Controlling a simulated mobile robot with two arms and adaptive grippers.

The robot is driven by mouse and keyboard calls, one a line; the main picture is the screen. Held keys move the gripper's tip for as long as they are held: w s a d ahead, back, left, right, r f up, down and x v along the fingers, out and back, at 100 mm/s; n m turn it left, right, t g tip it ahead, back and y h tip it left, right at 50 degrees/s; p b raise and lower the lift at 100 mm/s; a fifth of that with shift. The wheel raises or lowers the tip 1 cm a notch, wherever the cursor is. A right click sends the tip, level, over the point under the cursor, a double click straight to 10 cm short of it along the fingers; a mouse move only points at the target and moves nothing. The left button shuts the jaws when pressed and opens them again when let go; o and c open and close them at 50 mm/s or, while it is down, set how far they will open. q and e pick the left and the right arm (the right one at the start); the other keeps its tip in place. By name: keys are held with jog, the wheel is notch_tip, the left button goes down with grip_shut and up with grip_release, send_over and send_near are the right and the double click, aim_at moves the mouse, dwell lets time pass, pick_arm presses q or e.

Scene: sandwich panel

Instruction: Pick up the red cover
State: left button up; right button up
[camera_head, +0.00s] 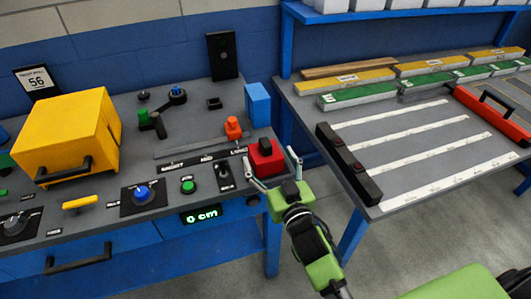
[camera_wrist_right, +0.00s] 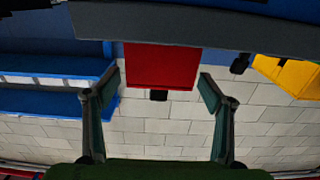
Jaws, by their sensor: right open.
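The red cover (camera_head: 264,158) is a small box shape at the right front corner of the grey control panel table. My right gripper (camera_head: 270,160) is open, with one finger on each side of the cover in the head view. In the right wrist view, the red cover (camera_wrist_right: 162,66) lies ahead between the tips of my right gripper (camera_wrist_right: 161,82), with a small black piece at its edge. Gaps show between the cover and both fingers. I cannot tell how far the tips reach along it. My left gripper is not in view.
A black switch (camera_head: 224,174), green button (camera_head: 188,186) and blue button (camera_head: 142,194) sit left of the cover. An orange-red knob (camera_head: 233,127) and blue block (camera_head: 257,103) stand behind it. A second table (camera_head: 400,185) with a black bar (camera_head: 347,165) is to the right.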

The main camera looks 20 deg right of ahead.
aim_at(266, 152)
jog(key=w, duration=0.3)
jog(key=shift+w+f, duration=0.1)
jog(key=shift+w, duration=0.05)
jog(key=c, duration=1.2)
jog(key=shift+c, duration=0.2)
